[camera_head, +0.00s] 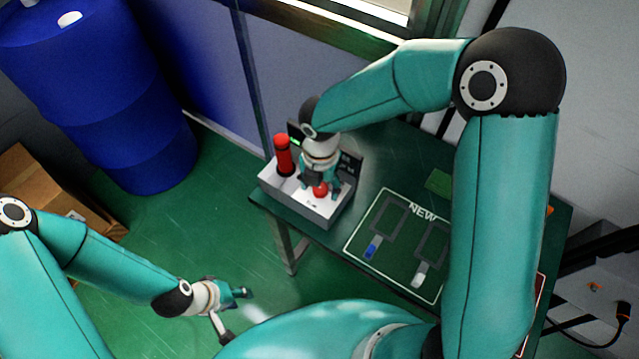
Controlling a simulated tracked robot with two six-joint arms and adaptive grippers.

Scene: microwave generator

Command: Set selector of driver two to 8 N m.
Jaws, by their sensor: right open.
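A light grey box (284,191) with a dark upright panel (349,165) stands at the left end of the green table. A red cylinder (284,154) stands upright on its left side. A red round knob (320,190) is on its top face. My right gripper (320,186) points down over the box, open, its fingers around or just above the knob; contact cannot be told. My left gripper (238,312) is open and empty above the floor at the lower left. Neither a driver's selector nor an 8 N m mark can be made out.
The green table (300,222) has a white-outlined area marked NEW (423,211), with a blue-ended (372,249) and a white-ended item (418,279). My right arm hides the table's right part. A blue barrel (100,90) and cardboard box (50,195) stand left.

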